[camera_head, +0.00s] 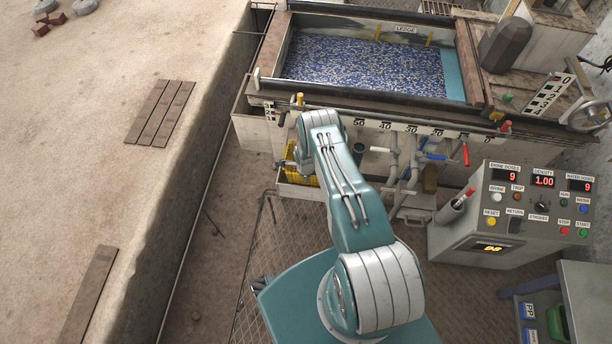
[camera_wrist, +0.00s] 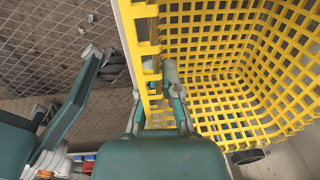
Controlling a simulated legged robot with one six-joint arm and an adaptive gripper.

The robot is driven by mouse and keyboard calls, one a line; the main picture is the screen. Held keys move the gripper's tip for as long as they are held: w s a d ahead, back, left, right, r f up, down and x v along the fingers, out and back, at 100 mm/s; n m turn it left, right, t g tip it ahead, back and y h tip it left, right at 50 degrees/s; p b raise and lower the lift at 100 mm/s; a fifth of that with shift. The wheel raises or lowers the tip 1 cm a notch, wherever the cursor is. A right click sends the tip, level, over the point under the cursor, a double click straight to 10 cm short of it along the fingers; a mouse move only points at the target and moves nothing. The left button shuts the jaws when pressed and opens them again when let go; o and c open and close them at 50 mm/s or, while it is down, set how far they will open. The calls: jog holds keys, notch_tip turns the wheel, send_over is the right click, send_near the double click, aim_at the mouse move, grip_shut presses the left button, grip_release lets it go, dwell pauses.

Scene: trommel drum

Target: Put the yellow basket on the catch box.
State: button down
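The yellow lattice basket (camera_wrist: 225,100) fills the right of the wrist view. In the head view only a small part of the yellow basket (camera_head: 296,176) shows beside my arm, low at the front of the trough. My gripper (camera_wrist: 160,68) is at the basket's left wall, with one finger on each side of a strip of yellow lattice. I cannot tell whether the fingers press on it. In the head view my gripper is mostly hidden behind my arm. A pale box (camera_head: 297,192) sits just under the basket; I cannot tell if it is the catch box.
Pipes with red and blue handles (camera_head: 434,155) stand right of my arm. A control cabinet (camera_head: 512,215) is farther right.

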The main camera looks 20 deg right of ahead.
jog(key=shift+f, duration=0.4)
dwell(0.3)
jog(key=c, duration=0.7)
grip_release()
jog(key=shift+r, duration=0.1)
jog(key=r, duration=2.1)
jog(key=shift+s+a+r, duration=0.3)
jog(key=shift+s+r, duration=0.05)
